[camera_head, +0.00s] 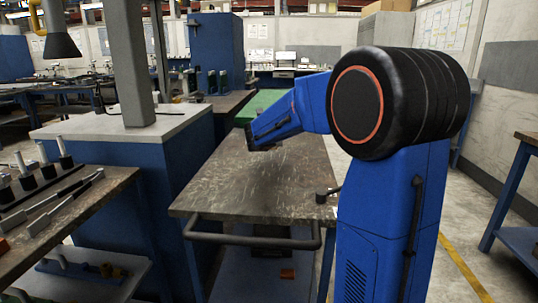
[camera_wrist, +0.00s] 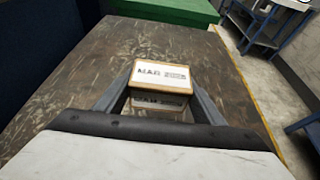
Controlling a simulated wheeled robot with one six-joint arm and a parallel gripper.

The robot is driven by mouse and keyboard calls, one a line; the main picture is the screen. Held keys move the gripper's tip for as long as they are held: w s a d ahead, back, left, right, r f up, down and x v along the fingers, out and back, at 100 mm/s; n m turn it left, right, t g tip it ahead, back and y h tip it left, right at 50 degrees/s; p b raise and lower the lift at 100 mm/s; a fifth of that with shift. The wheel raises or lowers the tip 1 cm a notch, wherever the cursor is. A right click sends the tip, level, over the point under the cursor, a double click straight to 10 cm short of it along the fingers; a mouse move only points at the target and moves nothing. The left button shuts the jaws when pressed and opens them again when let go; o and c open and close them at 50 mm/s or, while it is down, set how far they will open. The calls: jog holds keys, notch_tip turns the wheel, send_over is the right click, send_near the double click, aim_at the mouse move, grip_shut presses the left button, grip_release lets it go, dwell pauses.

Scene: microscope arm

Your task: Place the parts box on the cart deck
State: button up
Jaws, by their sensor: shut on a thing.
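The parts box (camera_wrist: 160,75) is a small cream and tan box with dark lettering, seen in the middle of the wrist view. My gripper (camera_wrist: 158,100) has one dark finger along each side of the box and is shut on it. The cart deck (camera_wrist: 65,85) is a worn dark brown top spreading behind and beside the box. In the head view the cart deck (camera_head: 245,190) lies left of my blue arm. I cannot tell whether the box touches the deck. The box is hidden in the head view.
The deck looks bare in the head view, with a dark handle (camera_head: 255,240) at its near edge. A green block or surface (camera_wrist: 170,8) is beyond its far end. A blue cabinet with a pale top (camera_head: 110,128) stands left, and a tool bench (camera_head: 60,200) is nearer.

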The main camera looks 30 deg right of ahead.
aim_at(268, 162)
jog(key=shift+f, duration=3.1)
jog(key=shift+f, duration=0.15)
jog(key=o, duration=1.3)
jog(key=shift+o, duration=0.2)
jog(key=shift+s+a+r, duration=0.3)
jog(key=shift+s+r, duration=0.05)
jog(key=v, duration=1.1)
